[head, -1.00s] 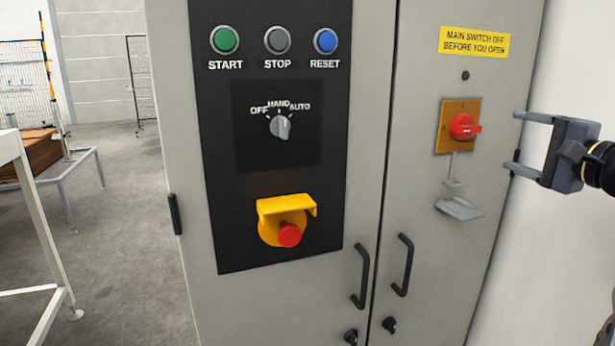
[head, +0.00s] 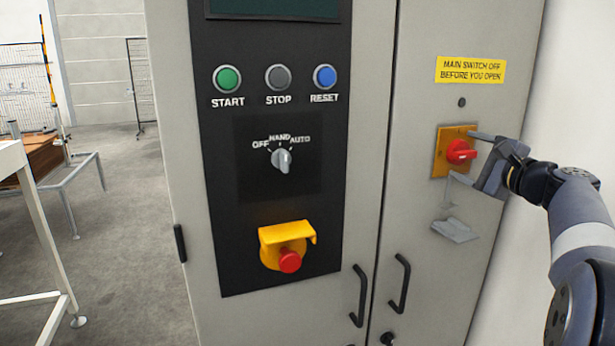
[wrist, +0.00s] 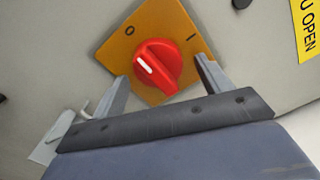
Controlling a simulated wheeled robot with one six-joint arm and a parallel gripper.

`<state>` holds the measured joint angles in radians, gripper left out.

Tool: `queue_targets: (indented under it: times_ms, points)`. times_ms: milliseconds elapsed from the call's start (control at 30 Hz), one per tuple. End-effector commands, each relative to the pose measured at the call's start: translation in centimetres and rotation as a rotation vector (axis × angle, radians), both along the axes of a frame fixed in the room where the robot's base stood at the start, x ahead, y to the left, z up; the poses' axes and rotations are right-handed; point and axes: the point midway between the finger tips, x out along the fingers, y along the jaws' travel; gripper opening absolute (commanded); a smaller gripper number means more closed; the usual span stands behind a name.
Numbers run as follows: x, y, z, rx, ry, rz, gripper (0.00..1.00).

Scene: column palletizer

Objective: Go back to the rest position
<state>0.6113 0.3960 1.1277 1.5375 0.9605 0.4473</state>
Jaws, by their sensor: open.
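My gripper (head: 474,156) is in front of the right cabinet door, at the right side of the red main switch (head: 459,151) on its orange plate (head: 441,158). In the wrist view, my gripper (wrist: 160,82) is open, with one finger on each side of the red rotary knob (wrist: 157,66). The knob stands between the fingertips, and I cannot tell whether they touch it. Its white mark points up and left, toward the "O" on the orange plate (wrist: 128,45).
The grey cabinet (head: 420,40) fills the middle. Its black panel (head: 225,185) carries start, stop and reset buttons, a mode selector (head: 281,159) and a red emergency stop (head: 290,261). A metal hasp (head: 455,230) hangs below the switch. Open floor (head: 120,220) lies to the left.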

Motion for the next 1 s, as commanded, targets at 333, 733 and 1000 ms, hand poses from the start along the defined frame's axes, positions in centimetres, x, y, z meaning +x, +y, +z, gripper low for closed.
queue_targets:
  times_ms: [333,733,1000]
  points:
    - [-0.03,0.10,0.25,0.251,0.093,-0.001,0.73]
    - [-0.10,0.26,0.11,0.504,0.185,-0.001,0.73]
    - [-0.14,0.38,0.00,0.661,0.241,0.000,0.73]
